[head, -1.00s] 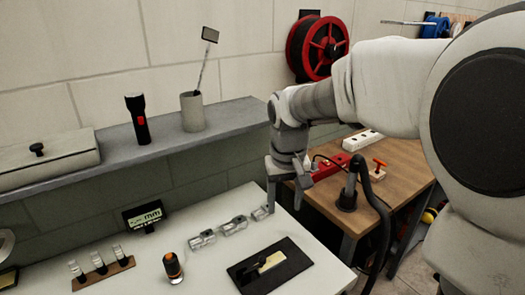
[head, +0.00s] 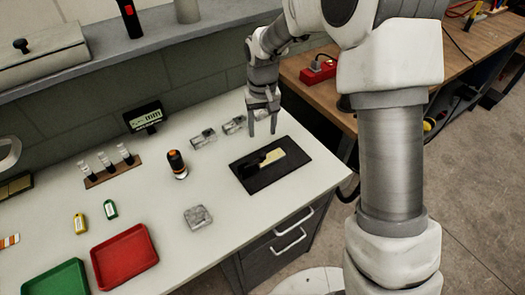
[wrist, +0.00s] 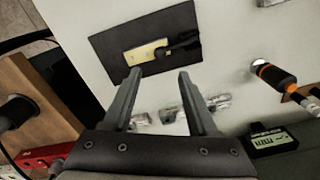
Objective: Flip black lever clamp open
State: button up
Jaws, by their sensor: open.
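A black lever clamp (head: 254,167) lies at the left end of a cream strip (head: 272,158) on a dark rectangular mat (head: 288,176). In the wrist view the black clamp (wrist: 180,46) shows at the right end of the cream strip (wrist: 146,52), on the dark mat (wrist: 110,42). Whether its lever is raised or flat is too small to tell. My gripper (head: 263,130) points down, open and empty, just behind the mat's far edge in the head view. In the wrist view my gripper (wrist: 160,74) has its fingers apart, with the clamp beyond the tips.
Clear blocks (head: 203,139) lie on the white table left of my gripper. A black-and-orange cylinder (head: 177,164) stands left of the mat. A grey block (head: 198,217), a red tray (head: 124,258) and a green tray (head: 55,283) are nearer.

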aim_at(262, 153)
notch_tip(262, 153, down, 10)
dwell(0.3)
grip_shut()
jog(key=shift+r, duration=0.1)
dwell(1.3)
